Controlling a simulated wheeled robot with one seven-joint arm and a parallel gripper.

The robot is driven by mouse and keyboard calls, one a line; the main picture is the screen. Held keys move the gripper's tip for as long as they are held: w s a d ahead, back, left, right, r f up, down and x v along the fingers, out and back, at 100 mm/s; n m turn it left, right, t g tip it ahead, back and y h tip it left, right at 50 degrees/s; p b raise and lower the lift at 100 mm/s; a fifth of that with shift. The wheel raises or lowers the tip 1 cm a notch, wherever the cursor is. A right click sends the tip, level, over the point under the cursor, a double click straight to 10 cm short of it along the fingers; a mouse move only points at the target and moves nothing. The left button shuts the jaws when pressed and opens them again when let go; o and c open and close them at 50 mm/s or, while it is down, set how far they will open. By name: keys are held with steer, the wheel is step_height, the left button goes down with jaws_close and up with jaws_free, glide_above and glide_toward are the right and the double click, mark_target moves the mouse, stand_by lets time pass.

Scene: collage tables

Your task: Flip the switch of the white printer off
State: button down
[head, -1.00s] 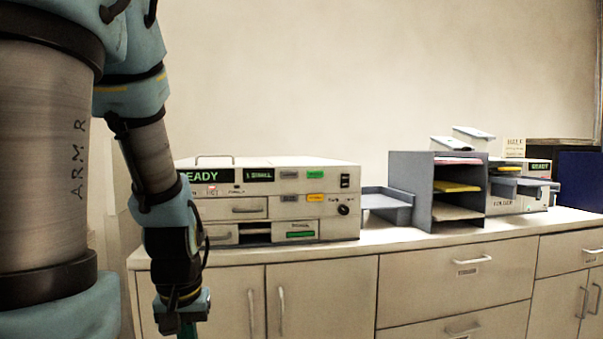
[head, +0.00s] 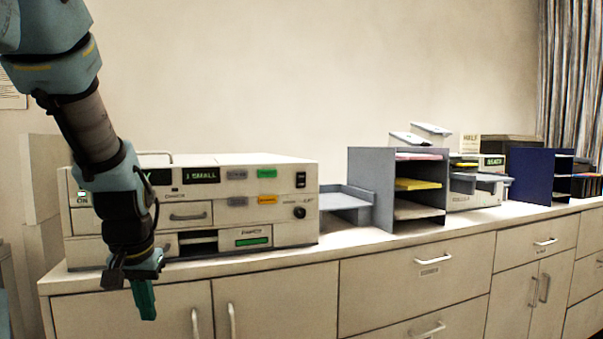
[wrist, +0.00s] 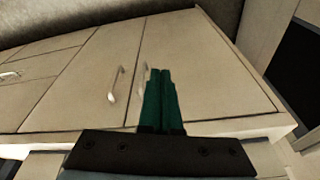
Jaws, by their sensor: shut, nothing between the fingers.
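The white printer (head: 284,222) stands on the counter at the left in the head view. Its front has small displays, coloured labels, drawers and a dark rocker switch (head: 301,180) at the upper right, above a round black knob. My gripper (head: 147,304) hangs in front of the printer's lower left, pointing down below the counter edge. Its green fingers are together and empty, and they also show in the wrist view (wrist: 161,85). My arm hides part of the printer's left front. The gripper is well to the left of the switch and below it.
A grey tray (head: 345,203) and a grey shelf sorter (head: 357,192) with papers stand right of the printer. A second pale machine (head: 474,197) and a blue sorter (head: 529,174) stand farther right. Cabinets with handles (head: 232,322) line the front below the counter (head: 300,256).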

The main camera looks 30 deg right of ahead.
mark_target(301, 180)
steer(key=w+d+r+m+t+h, duration=0.1)
steer(key=w+d+r+m, duration=0.5)
steer(key=d+r, duration=0.55)
steer(key=s+d+r+m+t+h, duration=0.1)
steer(key=d+r+m+h, duration=0.2)
steer(key=d+r, duration=1.5)
steer(key=d+m+b, duration=0.1)
steer(key=d+m, duration=0.3)
steer(key=shift+s+m+t+h, duration=0.3)
steer(key=shift+s+h, duration=0.1)
steer(key=w+d+f+p, duration=0.1)
steer(key=w+f, duration=0.1)
steer(key=w+d+f+p, duration=0.1)
steer(key=w+d+f, duration=0.1)
steer(key=w+d+f+p, duration=0.1)
steer(key=w+f+p, duration=0.1)
steer(key=w+f, duration=0.1)
steer(key=shift+w+d, duration=0.1)
steer(key=shift+d, duration=0.25)
steer(key=shift+w+d+f, duration=0.1)
steer(key=shift+w, duration=0.5)
steer(key=shift+p, duration=0.35)
